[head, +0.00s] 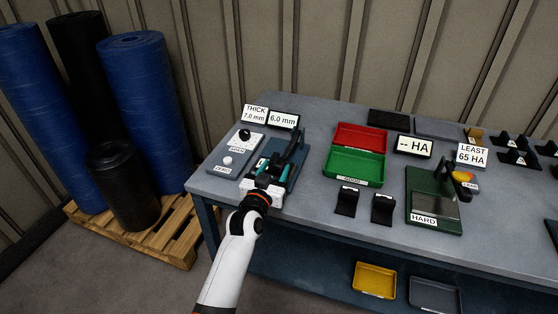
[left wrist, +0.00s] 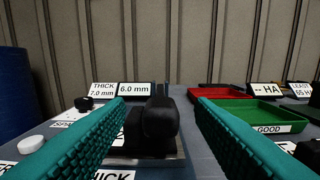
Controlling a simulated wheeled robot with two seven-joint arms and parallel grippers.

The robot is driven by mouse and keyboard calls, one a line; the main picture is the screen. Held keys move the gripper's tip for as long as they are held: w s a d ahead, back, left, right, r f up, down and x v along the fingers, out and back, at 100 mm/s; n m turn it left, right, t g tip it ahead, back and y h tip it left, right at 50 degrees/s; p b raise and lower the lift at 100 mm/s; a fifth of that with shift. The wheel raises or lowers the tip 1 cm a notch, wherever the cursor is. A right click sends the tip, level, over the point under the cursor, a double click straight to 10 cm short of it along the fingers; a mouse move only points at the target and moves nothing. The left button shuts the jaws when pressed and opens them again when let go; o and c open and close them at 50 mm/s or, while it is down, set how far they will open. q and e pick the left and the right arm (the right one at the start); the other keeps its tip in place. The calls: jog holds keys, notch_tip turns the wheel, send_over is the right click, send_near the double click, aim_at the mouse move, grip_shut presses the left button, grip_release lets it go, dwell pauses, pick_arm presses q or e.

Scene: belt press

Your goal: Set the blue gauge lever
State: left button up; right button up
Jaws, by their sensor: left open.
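The blue thickness gauge (head: 293,178) stands at the left end of the grey table. Its black lever (head: 297,146) rises above the base, and its rounded black end (left wrist: 160,118) shows in the left wrist view. My left gripper (head: 274,168) is at the gauge's near side. Its two teal fingers are open, one on each side of the lever end in the left wrist view, with gaps showing. The gauge readout (head: 283,119) says 6.0 mm, beside a THICK 7.0 mm sign (head: 255,114). My wrist hides part of the gauge's front. My right gripper is not in view.
A grey panel (head: 222,160) with a black knob and a white ZERO button lies left of the gauge. Red (head: 361,138) and green (head: 354,167) trays stand to its right, then a green hardness stand (head: 433,201). Blue rolls (head: 145,110) stand on a pallet at left.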

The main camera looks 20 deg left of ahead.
aim_at(277, 166)
pick_arm(q)
jog(key=shift+w+d, duration=0.1)
jog(key=shift+w, duration=1.85)
grip_shut()
